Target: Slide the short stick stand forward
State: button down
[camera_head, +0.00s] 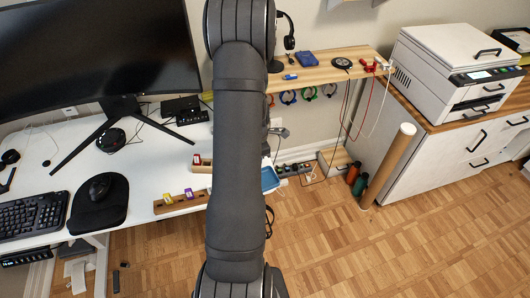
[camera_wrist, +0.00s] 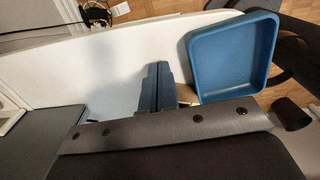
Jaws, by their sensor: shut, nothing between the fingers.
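A short wooden stick stand (camera_head: 201,169) with a red stick (camera_head: 197,159) in it sits on the white desk in the head view, its right part hidden behind my arm. A longer wooden stand (camera_head: 168,208) with a yellow and a purple stick lies nearer the desk's front edge. In the wrist view my gripper (camera_wrist: 158,72) is shut and empty over the white desk. A light-brown piece shows just right of the fingers, mostly covered; I cannot tell which stand it is or whether they touch.
A blue tray (camera_wrist: 235,55) lies right of my gripper in the wrist view; it also shows beside my arm in the head view (camera_head: 270,179). A monitor (camera_head: 98,50), a mouse (camera_head: 99,186) and a keyboard (camera_head: 30,214) occupy the left. Bare desk lies left of the fingers.

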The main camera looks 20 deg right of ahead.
jog(key=shift+a, duration=0.55)
jog(key=shift+s+a, duration=0.15)
jog(key=shift+a, duration=1)
jog(key=shift+d, duration=0.1)
jog(key=d, duration=0.2)
jog(key=d+r, duration=0.1)
jog(key=d, duration=0.1)
jog(key=shift+w+r, duration=0.1)
jog(key=shift+w, duration=0.2)
notch_tip(320, 180, up, 9)
jog(key=shift+s+a, duration=0.1)
